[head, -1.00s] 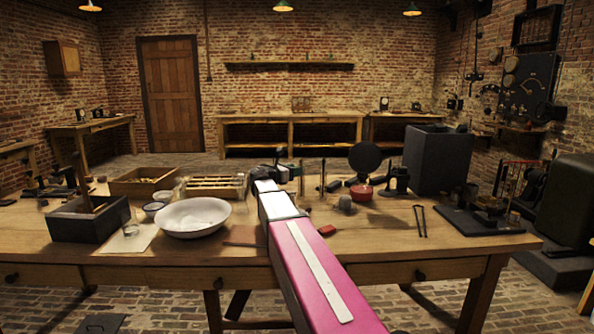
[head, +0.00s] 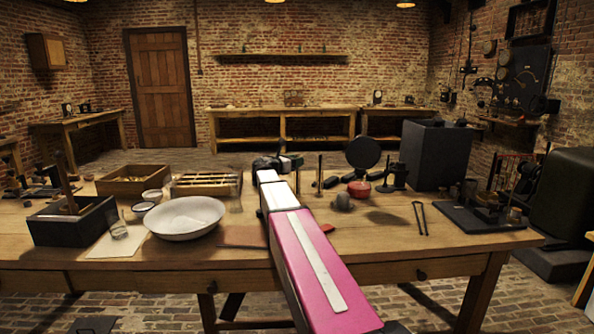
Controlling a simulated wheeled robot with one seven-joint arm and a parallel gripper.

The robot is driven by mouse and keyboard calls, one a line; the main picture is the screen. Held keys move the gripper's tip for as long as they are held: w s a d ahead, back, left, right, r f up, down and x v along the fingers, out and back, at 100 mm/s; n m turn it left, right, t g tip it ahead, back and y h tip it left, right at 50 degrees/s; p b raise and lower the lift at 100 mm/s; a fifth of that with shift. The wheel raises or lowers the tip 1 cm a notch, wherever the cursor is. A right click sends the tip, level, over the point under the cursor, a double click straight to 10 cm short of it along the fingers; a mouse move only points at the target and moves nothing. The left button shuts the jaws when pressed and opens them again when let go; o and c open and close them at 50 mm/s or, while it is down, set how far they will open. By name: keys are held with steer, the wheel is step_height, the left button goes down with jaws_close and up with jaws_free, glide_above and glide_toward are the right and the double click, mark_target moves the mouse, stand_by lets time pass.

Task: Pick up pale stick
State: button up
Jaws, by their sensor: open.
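Several pale sticks (head: 205,179) lie side by side in a shallow wooden tray (head: 192,192) on the table, left of my arm. I cannot tell which single one is the pale stick. My gripper (head: 270,162) is a small dark shape beyond the white end of my arm, above the far part of the table. It is open, and its fingers are hard to make out. It is to the right of the stick tray and apart from it.
A dark box (head: 74,224) and a wooden box (head: 131,183) are at left. Upright rods, a red pot (head: 360,189) and a black block (head: 434,157) stand at right.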

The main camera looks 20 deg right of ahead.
steer(key=x, duration=0.2)
steer(key=shift+w+d, duration=0.1)
steer(key=shift+d, duration=0.25)
jaws_close()
steer(key=shift+r, duration=0.1)
